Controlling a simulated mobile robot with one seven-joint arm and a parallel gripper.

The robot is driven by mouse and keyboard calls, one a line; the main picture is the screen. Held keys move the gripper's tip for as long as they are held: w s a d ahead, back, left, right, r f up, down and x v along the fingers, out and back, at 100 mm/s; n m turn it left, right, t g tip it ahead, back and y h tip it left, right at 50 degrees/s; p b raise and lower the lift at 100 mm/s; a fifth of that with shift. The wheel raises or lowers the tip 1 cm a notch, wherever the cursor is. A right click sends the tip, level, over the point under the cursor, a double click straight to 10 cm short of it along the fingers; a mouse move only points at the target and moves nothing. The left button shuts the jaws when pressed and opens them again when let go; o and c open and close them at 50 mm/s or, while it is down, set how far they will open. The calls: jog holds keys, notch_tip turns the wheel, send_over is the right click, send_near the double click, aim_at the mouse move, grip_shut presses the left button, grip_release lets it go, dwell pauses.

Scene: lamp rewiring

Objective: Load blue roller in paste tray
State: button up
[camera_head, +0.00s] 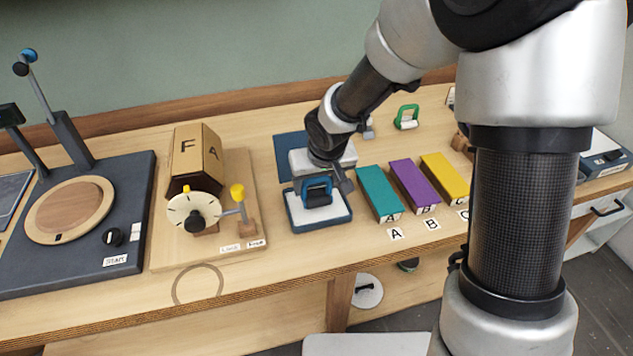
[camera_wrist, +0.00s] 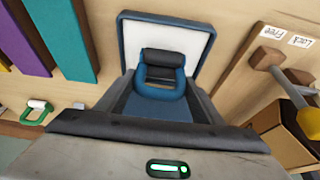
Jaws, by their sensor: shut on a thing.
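The blue roller (camera_head: 317,192) has a blue frame and a dark cylinder. It is over the white inside of the tray, and also shows in the wrist view (camera_wrist: 163,92). My gripper (camera_head: 325,180) is shut on the blue frame. I cannot tell whether the dark cylinder touches the white surface. The gripper hides the tray's back part in the head view.
A green roller (camera_head: 406,117) stands at the back. Teal (camera_head: 378,193), purple (camera_head: 413,185) and yellow (camera_head: 444,177) blocks lie right of the tray. A wooden board with a dial (camera_head: 194,211) and yellow-knobbed lever (camera_head: 238,193) is close on the left.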

jog(key=shift+f+b, duration=0.55)
jog(key=shift+b, duration=0.15)
dwell(1.9)
jog(key=shift+r+p, duration=2.85)
jog(key=shift+r, duration=0.75)
jog(key=shift+f, duration=0.1)
